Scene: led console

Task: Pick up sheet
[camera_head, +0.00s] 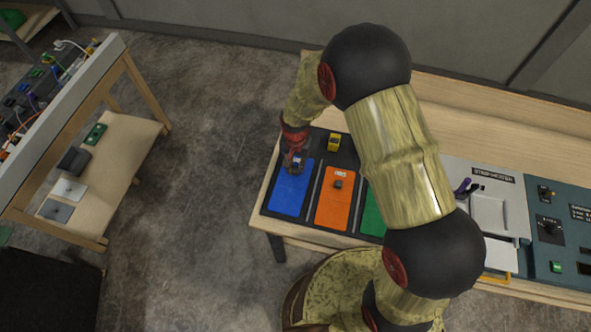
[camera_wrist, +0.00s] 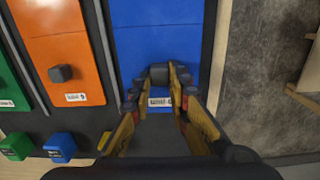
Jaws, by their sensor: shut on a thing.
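The blue sheet (camera_head: 289,194) lies flat in the leftmost slot of a dark tray (camera_head: 319,155) on the wooden table. It also fills the upper middle of the wrist view (camera_wrist: 160,45). A small dark knob (camera_wrist: 159,73) and a white label, partly hidden by the fingers, are at its near end. My gripper (camera_head: 296,162) is over that end, with its fingertips (camera_wrist: 160,76) closed on the knob from both sides. I cannot tell any gap between the sheet and the tray. The orange sheet (camera_head: 333,211) and green sheet (camera_head: 371,215) lie to the right.
A yellow block (camera_head: 334,141) stands at the tray's back; blue (camera_wrist: 60,146) and green (camera_wrist: 15,146) blocks show in the wrist view. Right are a strip machine (camera_head: 490,215) and a teal console (camera_head: 560,225). A cluttered shelf (camera_head: 110,165) stands left across open floor.

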